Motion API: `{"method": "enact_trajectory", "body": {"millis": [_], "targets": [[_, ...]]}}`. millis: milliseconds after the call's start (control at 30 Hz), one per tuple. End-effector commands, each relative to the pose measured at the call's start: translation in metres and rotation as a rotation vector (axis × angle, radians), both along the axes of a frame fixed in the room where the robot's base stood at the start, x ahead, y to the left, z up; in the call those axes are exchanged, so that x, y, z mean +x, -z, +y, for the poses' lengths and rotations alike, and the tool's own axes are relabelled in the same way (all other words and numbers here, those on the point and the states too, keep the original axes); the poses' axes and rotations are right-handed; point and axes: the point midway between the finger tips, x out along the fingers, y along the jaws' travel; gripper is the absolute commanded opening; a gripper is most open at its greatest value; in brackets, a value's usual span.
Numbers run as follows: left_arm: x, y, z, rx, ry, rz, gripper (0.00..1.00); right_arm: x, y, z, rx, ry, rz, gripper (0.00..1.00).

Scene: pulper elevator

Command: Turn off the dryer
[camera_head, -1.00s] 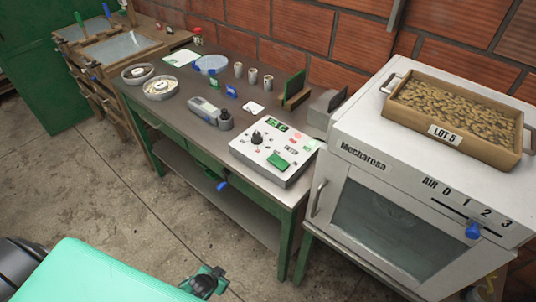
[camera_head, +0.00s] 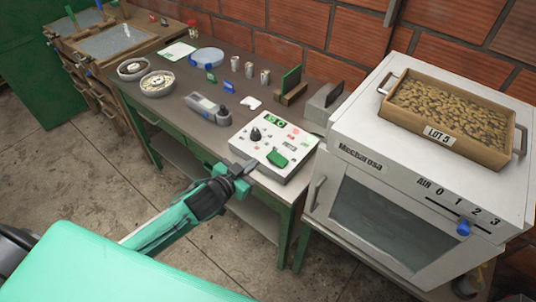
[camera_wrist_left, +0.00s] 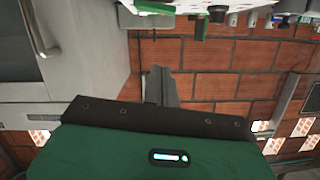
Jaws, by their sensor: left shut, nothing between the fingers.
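The white dryer (camera_head: 385,222), lettered Mecharosa, stands at the right with its glass door closed. Its front carries an AIR scale marked 0 to 3 with a blue slider knob (camera_head: 463,228); I cannot tell its exact setting. A white control box (camera_head: 262,150) on the green table has a lit display (camera_head: 275,121), a black dial (camera_head: 255,135) and a green rocker switch (camera_head: 278,158). My left gripper (camera_head: 246,168) is shut and empty, just before the box's front left edge.
A wooden tray of beans (camera_head: 478,150) labelled LOT 5 sits on the dryer. The green table (camera_head: 213,65) also holds a grey meter (camera_head: 207,107), round dishes, small cups and stands. A brick wall is behind. Open floor lies in front of the table.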

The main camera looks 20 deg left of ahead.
Motion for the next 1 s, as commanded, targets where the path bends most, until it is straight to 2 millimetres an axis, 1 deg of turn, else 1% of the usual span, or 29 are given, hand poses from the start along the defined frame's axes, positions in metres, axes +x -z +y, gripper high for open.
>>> {"method": "enact_trajectory", "body": {"millis": [333, 467, 567, 1000], "targets": [[0.001, -0.001, 0.000, 0.000, 0.000, -0.001, 0.00, 0.000, 0.000, 0.000, 0.000, 0.000, 0.000, 0.00], [0.007, 0.000, -0.002, 0.000, -0.001, -0.001, 0.00, 0.000, -0.003, 0.000, 0.000, 0.000, 0.000, 0.00], [0.018, 0.002, -0.005, 0.000, -0.002, -0.001, 0.00, 0.000, -0.008, 0.000, 0.000, 0.000, 0.000, 0.00], [0.087, 0.018, -0.028, -0.001, -0.001, -0.002, 0.00, 0.000, -0.032, 0.000, 0.000, 0.000, 0.000, 0.00]]}}
